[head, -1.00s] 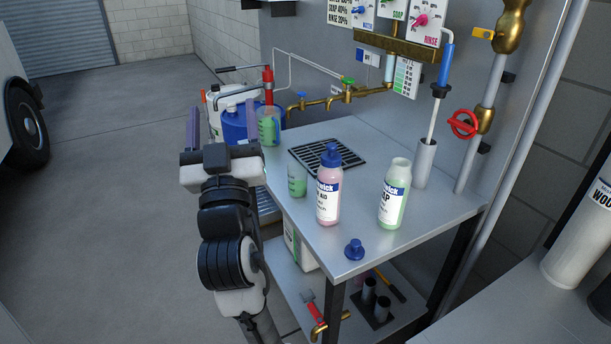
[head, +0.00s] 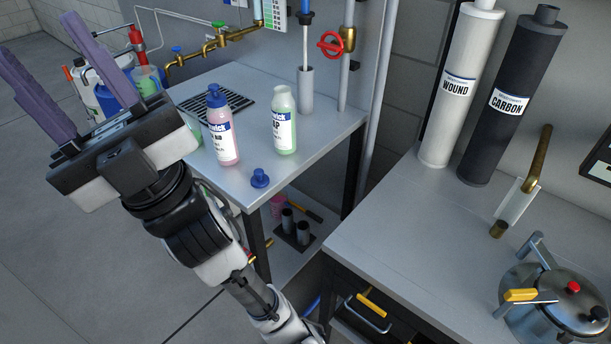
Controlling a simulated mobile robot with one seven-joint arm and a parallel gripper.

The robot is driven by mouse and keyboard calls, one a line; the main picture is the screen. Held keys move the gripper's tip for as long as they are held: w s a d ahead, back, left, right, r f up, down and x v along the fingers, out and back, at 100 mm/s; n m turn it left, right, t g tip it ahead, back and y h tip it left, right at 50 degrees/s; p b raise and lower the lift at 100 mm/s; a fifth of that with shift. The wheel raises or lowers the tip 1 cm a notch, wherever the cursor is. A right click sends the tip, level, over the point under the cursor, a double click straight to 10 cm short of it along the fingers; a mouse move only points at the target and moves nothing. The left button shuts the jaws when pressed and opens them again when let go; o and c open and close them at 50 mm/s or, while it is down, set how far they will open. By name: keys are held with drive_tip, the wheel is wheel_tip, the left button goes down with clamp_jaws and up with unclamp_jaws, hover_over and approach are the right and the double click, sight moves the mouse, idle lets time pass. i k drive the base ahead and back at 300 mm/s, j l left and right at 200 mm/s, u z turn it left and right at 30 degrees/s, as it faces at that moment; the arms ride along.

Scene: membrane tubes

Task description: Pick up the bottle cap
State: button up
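The blue bottle cap (head: 260,178) sits on the grey metal table (head: 228,190) near its front edge, apart from the bottles. A pink bottle (head: 224,140) with a blue cap on it stands behind and left of the loose cap. A green bottle (head: 285,130) with an open white neck stands behind and right of it. My gripper (head: 55,75) is at the upper left, its two purple fingers pointing up and spread wide apart. It is open and empty, left of the table and well away from the loose cap.
A drain grate (head: 225,103) and a grey upright tube (head: 306,90) are farther back on the table. A second counter (head: 410,240) at the right bears WOUND (head: 455,90) and CARBON (head: 505,100) cylinders and a metal pot (head: 560,300). Brass pipes run along the wall.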

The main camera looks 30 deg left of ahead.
sight(258, 181)
drive_tip(key=j+z, duration=0.35)
drive_tip(key=k+j+z, duration=0.2)
drive_tip(key=j+z, duration=0.15)
drive_tip(key=j, duration=0.15)
drive_tip(key=k+j+z, duration=0.1)
drive_tip(key=j, duration=0.25)
drive_tip(key=k+j+z, duration=0.1)
drive_tip(key=j, duration=0.2)
drive_tip(key=k+j, duration=0.15)
drive_tip(key=j, duration=0.2)
drive_tip(key=j+z, duration=0.1)
drive_tip(key=j, duration=0.7)
drive_tip(key=i, duration=0.15)
